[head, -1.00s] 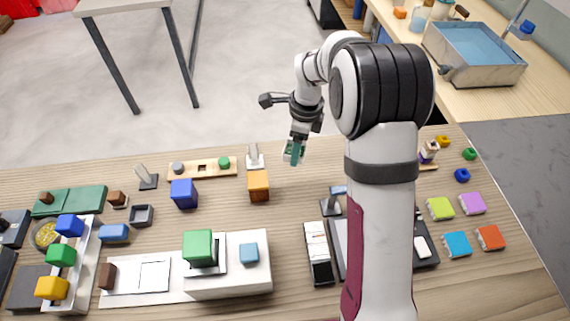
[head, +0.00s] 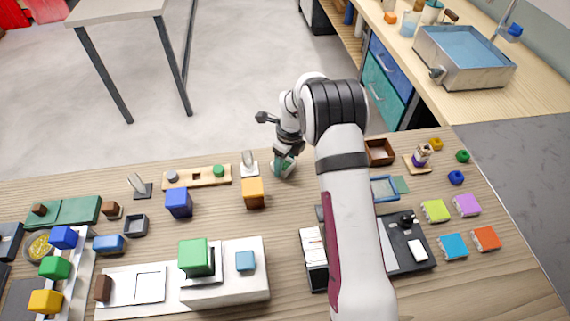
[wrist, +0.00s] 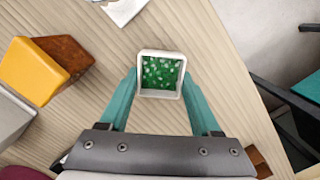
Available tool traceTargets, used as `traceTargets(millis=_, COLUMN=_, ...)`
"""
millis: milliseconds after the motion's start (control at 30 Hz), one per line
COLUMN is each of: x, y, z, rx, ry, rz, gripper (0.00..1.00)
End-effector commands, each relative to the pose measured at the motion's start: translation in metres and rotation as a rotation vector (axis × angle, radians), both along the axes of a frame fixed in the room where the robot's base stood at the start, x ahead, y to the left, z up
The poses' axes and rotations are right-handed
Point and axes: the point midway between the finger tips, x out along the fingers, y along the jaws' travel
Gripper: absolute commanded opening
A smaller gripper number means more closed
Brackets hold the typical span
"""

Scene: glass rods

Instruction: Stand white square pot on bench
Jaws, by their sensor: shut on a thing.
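The white square pot (wrist: 161,74), filled with green bits, sits between the teal fingers of my gripper (wrist: 160,88) in the wrist view. My gripper is shut on it, one finger on each side. I look into its open top. In the head view my gripper (head: 284,166) is low over the far edge of the wooden bench (head: 325,142). The pot is mostly hidden there by the fingers. I cannot tell whether its base touches the bench.
An orange block (head: 253,190) stands left of my gripper and nearer the camera; it also shows in the wrist view (wrist: 35,70). A grey-white upright piece (head: 249,164) stands close on the left. A brown tray (head: 379,152) lies to the right.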

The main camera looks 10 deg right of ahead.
Motion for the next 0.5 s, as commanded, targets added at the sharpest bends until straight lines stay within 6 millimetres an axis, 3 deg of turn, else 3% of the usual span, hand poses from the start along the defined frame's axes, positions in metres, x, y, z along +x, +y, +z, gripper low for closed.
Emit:
traceTargets(millis=67, x=-0.0002, y=-0.0002, z=-0.0112, rx=-0.001, ry=0.001, rz=0.000, gripper=0.00)
traceTargets(millis=367, x=0.0000, y=-0.0003, z=-0.0136, rx=0.000, ry=0.000, rz=0.000, gripper=0.00)
traceTargets(millis=400, x=0.0000, y=-0.0003, z=-0.0135, rx=0.001, ry=-0.001, rz=0.000, gripper=0.70)
traceTargets(millis=500, x=0.0000, y=-0.0003, z=-0.0133, rx=0.001, ry=-0.001, rz=0.001, gripper=0.88)
